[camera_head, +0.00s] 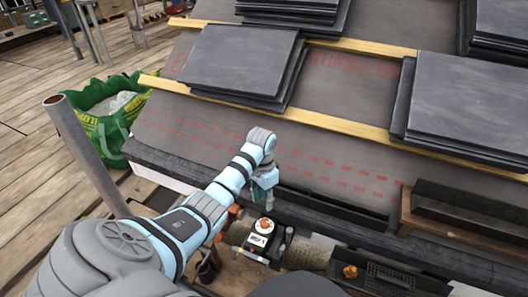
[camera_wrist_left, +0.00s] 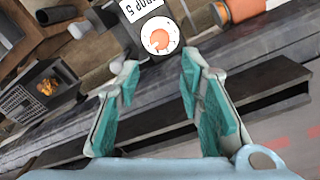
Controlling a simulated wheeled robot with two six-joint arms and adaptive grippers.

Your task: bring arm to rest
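My left arm reaches in from the left in the head view. Its gripper (camera_head: 264,190) hangs pointing down over the lower edge of the roof. In the left wrist view the teal-padded fingers (camera_wrist_left: 158,66) stand apart with nothing between them. Beyond the fingertips is a dark box with a white and orange round dial (camera_wrist_left: 160,38); the box also shows in the head view (camera_head: 262,238), just below the gripper. My right gripper is in neither view.
Stacks of dark slates (camera_head: 245,60) lie on wooden battens (camera_head: 300,118) across the roof. A long black tray (camera_head: 335,207) and a wooden-edged trough (camera_head: 465,220) lie along the eave. A green bag (camera_head: 105,120) stands on the planks at left.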

